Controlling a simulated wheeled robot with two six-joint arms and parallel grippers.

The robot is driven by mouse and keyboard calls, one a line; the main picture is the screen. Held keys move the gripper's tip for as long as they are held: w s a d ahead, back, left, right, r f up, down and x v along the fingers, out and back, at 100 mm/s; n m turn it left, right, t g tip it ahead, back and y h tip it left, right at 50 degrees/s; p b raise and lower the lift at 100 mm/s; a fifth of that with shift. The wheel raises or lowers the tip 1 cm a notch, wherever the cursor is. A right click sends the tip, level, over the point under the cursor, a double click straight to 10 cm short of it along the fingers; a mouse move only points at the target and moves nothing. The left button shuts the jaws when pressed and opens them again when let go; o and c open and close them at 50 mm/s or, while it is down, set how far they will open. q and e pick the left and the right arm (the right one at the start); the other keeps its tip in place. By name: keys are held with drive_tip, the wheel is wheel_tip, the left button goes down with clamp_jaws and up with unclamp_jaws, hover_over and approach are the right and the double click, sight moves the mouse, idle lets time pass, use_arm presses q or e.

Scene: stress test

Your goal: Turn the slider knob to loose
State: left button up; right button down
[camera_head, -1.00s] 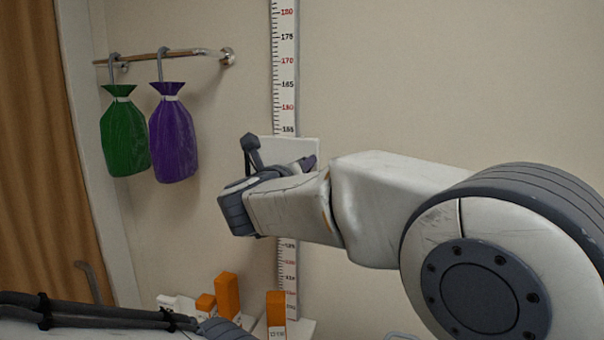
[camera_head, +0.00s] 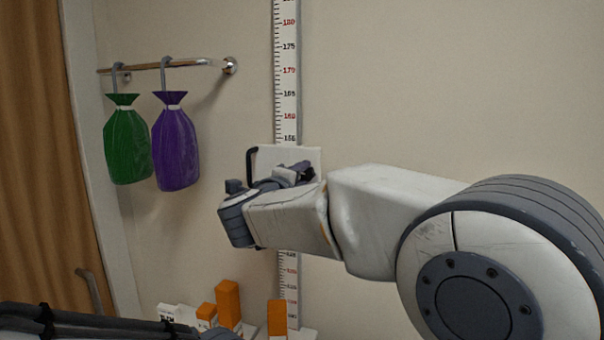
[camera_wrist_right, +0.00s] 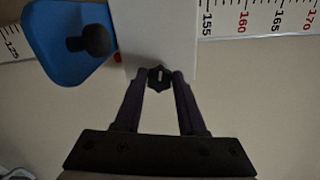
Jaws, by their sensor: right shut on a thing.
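The white slider plate (camera_head: 312,158) sits on the height scale (camera_head: 287,75) on the wall. In the right wrist view the plate (camera_wrist_right: 150,25) bears a small dark knob (camera_wrist_right: 159,78) with a pale mark. My right gripper (camera_wrist_right: 160,76) is shut on this knob, a fingertip on either side. In the head view my right gripper (camera_head: 300,172) is in front of the plate, and the knob is hidden. A blue paddle (camera_wrist_right: 70,60) with a black round knob (camera_wrist_right: 92,40) is left of the plate in the wrist view. The knob's setting words cannot be read. My left gripper is not visible.
A green bag (camera_head: 126,145) and a purple bag (camera_head: 175,148) hang from a wall rail (camera_head: 165,65) at the left. Orange boxes (camera_head: 228,303) stand low by the scale. The wall at upper right is clear.

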drive_tip(key=shift+n, duration=1.1)
drive_tip(key=shift+p, duration=0.3)
drive_tip(key=shift+c, duration=2.4)
unclamp_jaws()
drive_tip(key=b+v, duration=0.4)
drive_tip(key=v, duration=0.6)
drive_tip(key=shift+s+b, duration=0.25)
drive_tip(key=shift+b, duration=0.05)
